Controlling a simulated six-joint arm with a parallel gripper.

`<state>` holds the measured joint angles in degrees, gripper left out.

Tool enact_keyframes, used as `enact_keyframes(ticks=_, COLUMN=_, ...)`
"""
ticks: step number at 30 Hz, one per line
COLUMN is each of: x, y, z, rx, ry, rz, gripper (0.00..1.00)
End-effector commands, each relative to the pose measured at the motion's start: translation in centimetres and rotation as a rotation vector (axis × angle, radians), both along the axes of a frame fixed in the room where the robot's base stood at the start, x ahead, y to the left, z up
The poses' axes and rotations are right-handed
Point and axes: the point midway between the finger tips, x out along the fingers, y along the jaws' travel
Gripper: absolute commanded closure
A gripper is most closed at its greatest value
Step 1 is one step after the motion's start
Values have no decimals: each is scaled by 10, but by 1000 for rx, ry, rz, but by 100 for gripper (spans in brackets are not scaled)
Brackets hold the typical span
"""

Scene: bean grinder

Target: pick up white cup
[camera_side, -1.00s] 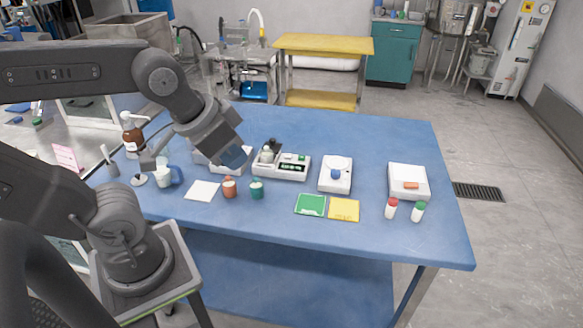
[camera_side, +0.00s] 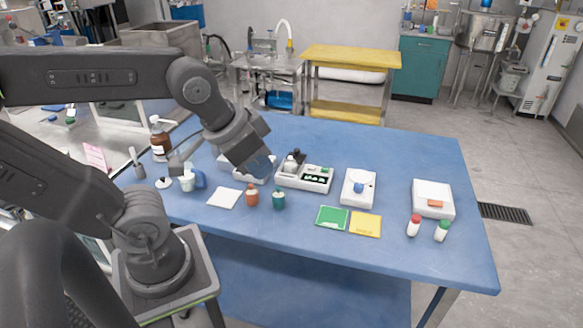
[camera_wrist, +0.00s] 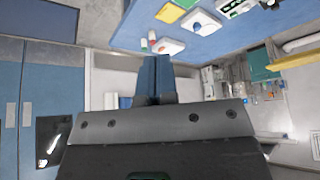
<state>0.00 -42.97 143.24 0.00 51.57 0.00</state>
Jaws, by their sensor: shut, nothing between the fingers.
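The white cup (camera_side: 187,183) stands upright at the left end of the blue table in the side view, beside a blue item (camera_side: 200,179) that touches or overlaps it. My gripper (camera_side: 266,168) is over the table, to the right of the cup and apart from it, in front of a white device. Its blue fingers are shut with nothing between them, as the wrist view (camera_wrist: 155,62) shows. The cup cannot be made out in the wrist view, which looks off toward the room.
Near the cup are a brown bottle (camera_side: 160,140), a white square (camera_side: 223,198), an orange jar (camera_side: 252,195) and a green jar (camera_side: 278,199). White devices stand to the right, including a scale (camera_side: 433,198).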

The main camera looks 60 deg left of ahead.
Motion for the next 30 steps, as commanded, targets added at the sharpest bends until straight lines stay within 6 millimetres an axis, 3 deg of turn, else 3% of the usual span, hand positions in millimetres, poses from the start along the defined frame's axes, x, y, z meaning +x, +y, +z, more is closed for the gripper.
enact_keyframes(ticks=11, x=0, y=0, z=0, rx=0, ry=0, rz=0, gripper=100)
enact_keyframes(ticks=30, x=0, y=0, z=0, rx=0, ry=0, rz=0, gripper=39)
